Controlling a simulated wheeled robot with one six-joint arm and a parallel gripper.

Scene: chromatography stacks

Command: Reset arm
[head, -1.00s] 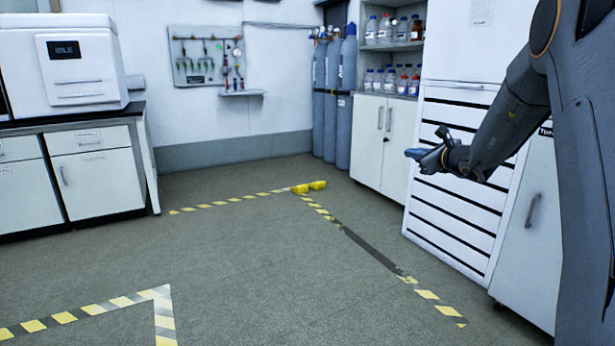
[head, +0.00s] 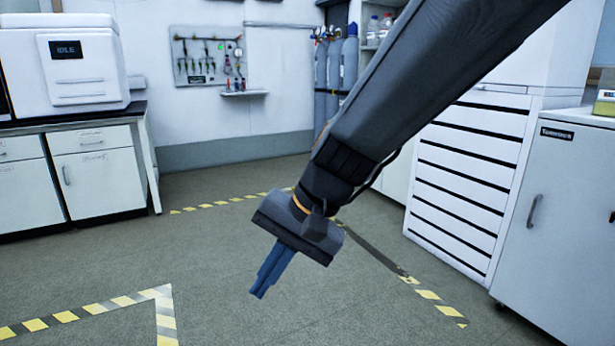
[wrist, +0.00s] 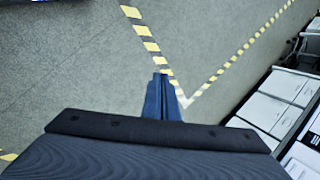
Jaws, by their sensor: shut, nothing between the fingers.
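My gripper (head: 259,292) hangs in front of me near the middle of the head view, at the end of my arm, which comes in from the upper right. Its blue fingers point down and a little to the left, and they are together with nothing between them. In the wrist view the shut fingers (wrist: 163,82) show over the grey floor and a yellow-striped tape line (wrist: 150,46). My arm hides part of the gas cylinders and the shelf behind it.
A white bench cabinet (head: 97,175) bearing a machine (head: 85,85) with an IDLE screen stands at left. A white slatted unit (head: 465,180) and a cabinet (head: 560,225) stand at right. Gas cylinders (head: 349,60) are at the back. The floor (head: 230,240) between is clear.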

